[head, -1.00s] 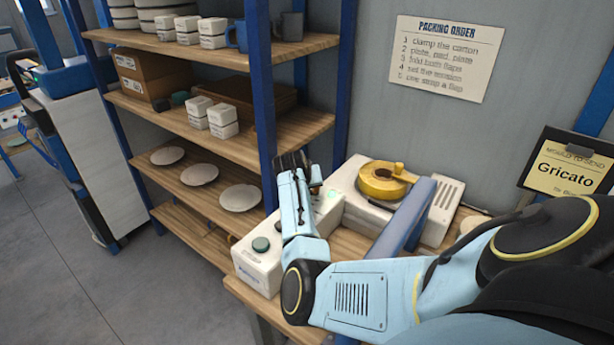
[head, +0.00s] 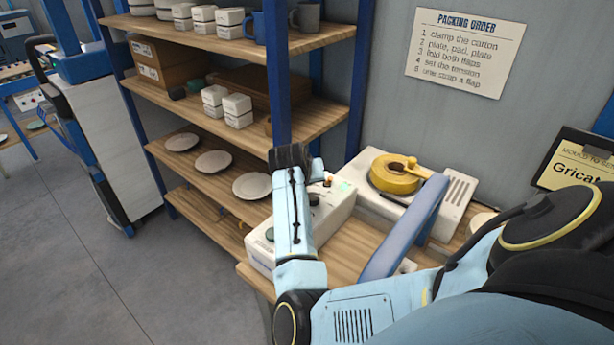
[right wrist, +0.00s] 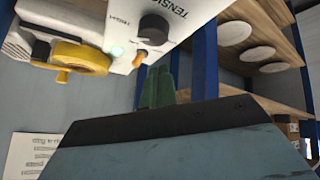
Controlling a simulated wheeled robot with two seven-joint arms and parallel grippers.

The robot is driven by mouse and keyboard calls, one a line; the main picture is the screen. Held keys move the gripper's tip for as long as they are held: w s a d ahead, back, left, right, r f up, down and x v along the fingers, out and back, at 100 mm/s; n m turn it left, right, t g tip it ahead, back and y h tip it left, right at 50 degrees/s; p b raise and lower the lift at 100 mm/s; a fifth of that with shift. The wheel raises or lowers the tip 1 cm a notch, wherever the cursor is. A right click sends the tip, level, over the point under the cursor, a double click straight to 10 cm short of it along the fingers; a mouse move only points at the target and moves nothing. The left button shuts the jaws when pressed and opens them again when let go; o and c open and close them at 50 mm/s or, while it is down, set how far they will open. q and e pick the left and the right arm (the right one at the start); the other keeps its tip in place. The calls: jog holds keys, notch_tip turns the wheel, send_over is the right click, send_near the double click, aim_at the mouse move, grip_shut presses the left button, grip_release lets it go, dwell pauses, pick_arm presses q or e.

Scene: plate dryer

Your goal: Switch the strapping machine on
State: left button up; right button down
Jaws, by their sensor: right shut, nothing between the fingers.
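The strapping machine's white control box (head: 330,212) stands on the wooden bench, with an orange switch (head: 328,181), a dark knob (head: 313,199) and a small green glow on top. A white unit with a yellow strap roll (head: 394,176) stands behind it. In the right wrist view the TENSION lettering, black knob (right wrist: 156,28), orange switch (right wrist: 139,59) and green light (right wrist: 117,51) show from close up. My right gripper (right wrist: 158,84) is shut and empty, with its tips close to the orange switch; contact cannot be told. In the head view its forearm covers part of the box. My left gripper is out of view.
A blue-posted shelf (head: 280,90) with plates, cups and white boxes stands left of the bench. A blue bar (head: 405,230) rises beside the control box. A packing order sign (head: 467,50) hangs on the wall. Open floor (head: 90,250) lies at left.

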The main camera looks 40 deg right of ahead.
jog(key=shift+s+a+r, duration=0.75)
jog(key=shift+s+r, duration=0.05)
jog(key=shift+s, duration=0.1)
